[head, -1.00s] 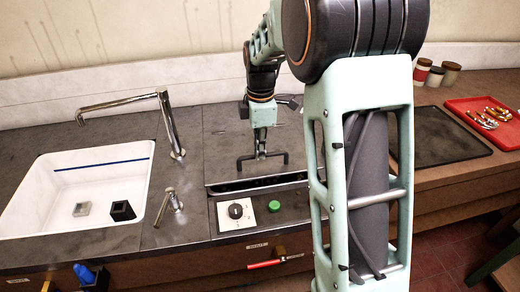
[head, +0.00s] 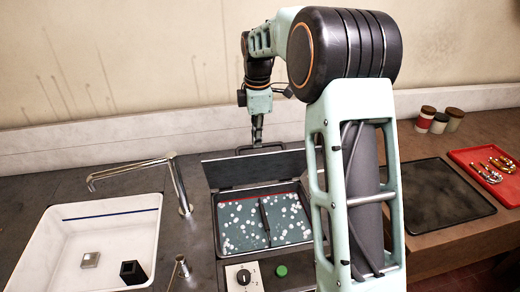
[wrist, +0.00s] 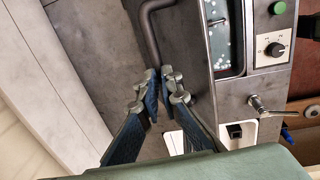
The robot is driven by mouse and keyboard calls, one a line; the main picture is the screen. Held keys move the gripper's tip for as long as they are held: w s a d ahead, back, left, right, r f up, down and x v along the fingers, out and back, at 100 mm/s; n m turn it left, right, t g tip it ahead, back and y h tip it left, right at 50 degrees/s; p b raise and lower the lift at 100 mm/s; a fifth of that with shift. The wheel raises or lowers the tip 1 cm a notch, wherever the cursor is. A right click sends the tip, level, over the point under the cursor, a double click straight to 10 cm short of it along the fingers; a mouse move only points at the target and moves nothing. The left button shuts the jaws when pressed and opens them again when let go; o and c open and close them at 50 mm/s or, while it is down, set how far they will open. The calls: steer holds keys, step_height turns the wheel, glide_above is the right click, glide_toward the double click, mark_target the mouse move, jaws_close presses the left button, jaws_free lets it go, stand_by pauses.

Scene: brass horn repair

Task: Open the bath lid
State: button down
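The bath lid (head: 258,169) is a dark panel hinged at the back of the bath and stands raised, tilted back. Its dark bar handle (head: 245,150) is at its top edge; it also shows in the wrist view (wrist: 150,32). Below the lid, the bath (head: 238,222) lies uncovered, with teal liquid, white bubbles and a dark divider. My gripper (head: 257,140) is at the handle. In the wrist view, my gripper (wrist: 160,88) has its fingers close together on both sides of the handle bar, shut on it.
A white sink (head: 40,262) with a chrome tap (head: 178,182) is left of the bath. A control panel with a black knob (head: 243,276) and green button (head: 281,270) is in front. A black mat (head: 432,195), red tray (head: 480,160) and jars (head: 426,118) are at right.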

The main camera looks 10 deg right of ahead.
steer(key=w+f, duration=0.1)
steer(key=w, duration=1.1)
steer(key=shift+f, duration=0.3)
stand_by(0.5)
steer(key=c, duration=2.1)
jaws_free()
steer(key=shift+w, duration=0.1)
steer(key=shift+o, duration=0.4)
steer(key=shift+w+f, duration=0.2)
steer(key=shift+w, duration=0.15)
steer(key=shift+r+p, duration=0.3)
steer(key=shift+r, duration=0.05)
